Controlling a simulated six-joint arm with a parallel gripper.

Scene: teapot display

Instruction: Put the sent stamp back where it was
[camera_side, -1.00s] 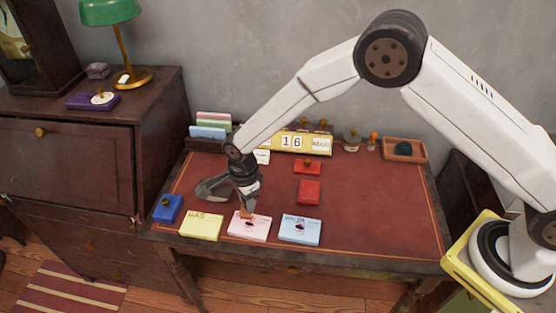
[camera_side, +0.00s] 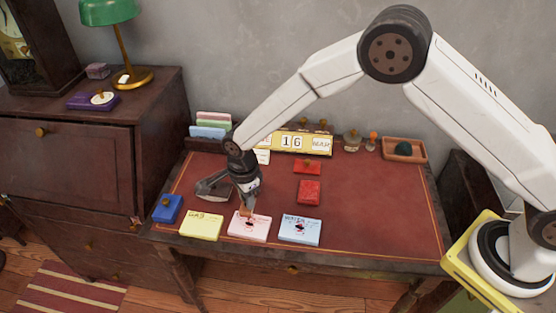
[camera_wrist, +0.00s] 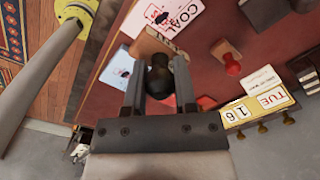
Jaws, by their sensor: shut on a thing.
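My gripper (camera_wrist: 158,92) is shut on a stamp with a round black knob (camera_wrist: 159,76) and a wooden base (camera_wrist: 147,45). In the side view my gripper (camera_side: 247,202) points down over the back edge of a pink card (camera_side: 249,227), with the wooden base just below the jaws. The pink card has a dark mark on it, and the wrist view shows the word COAL there. I cannot tell whether the base touches the card. The stamp's face and any label on it are hidden.
A yellow card (camera_side: 201,227) and a light blue card (camera_side: 300,231) flank the pink one. A blue block (camera_side: 168,209), a red box (camera_side: 309,192) and a red pad (camera_side: 307,167) lie nearby. A yellow calendar (camera_side: 303,143) stands behind. The right of the desk is clear.

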